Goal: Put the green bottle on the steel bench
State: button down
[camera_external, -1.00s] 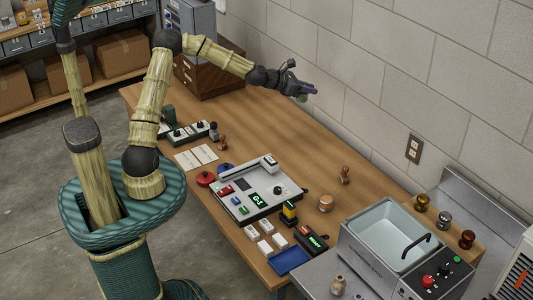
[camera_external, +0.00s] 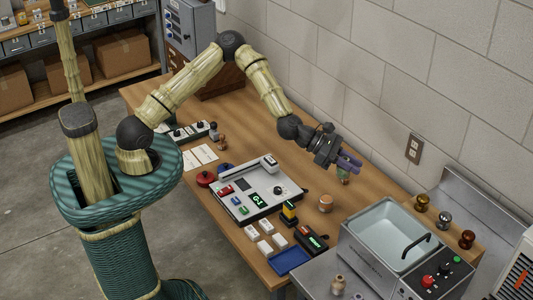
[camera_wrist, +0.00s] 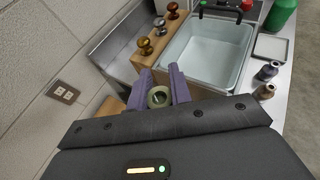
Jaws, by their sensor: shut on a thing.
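The green bottle (camera_external: 343,177) hangs between the purple fingers of my gripper (camera_external: 349,162), above the back of the wooden table. In the wrist view, its round pale-green top (camera_wrist: 158,97) shows between the fingers (camera_wrist: 160,90), which are shut on it. The fingers and the viewing angle hide most of its body. My gripper is to the left of and behind the sink, short of the bench in that view.
The sink (camera_external: 383,243) takes up much of the bench. Several knobs (camera_external: 444,219) stand on a wooden strip behind it.

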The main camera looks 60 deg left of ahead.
jog(key=s+d+m+g+h+p, duration=0.2)
jog(key=s+d+m+g+p, duration=0.15)
jog(key=s+d, duration=1.15)
notch_tip(320, 180, down, 10)
jog(key=s+a, duration=0.1)
jog(key=shift+s+a+f+p, duration=0.15)
jog(key=shift+s+a+p, duration=0.15)
jog(key=shift+s+a, duration=0.1)
jog(key=shift+f+p, duration=1.05)
jog(key=shift+f, duration=2.05)
notch_tip(320, 180, down, 4)
jog(key=shift+r+p, duration=0.2)
jog(key=shift+p, duration=0.55)
jog(key=shift+f, duration=0.1)
jog(key=shift+f+b, duration=0.2)
jog(key=shift+b, duration=0.1)
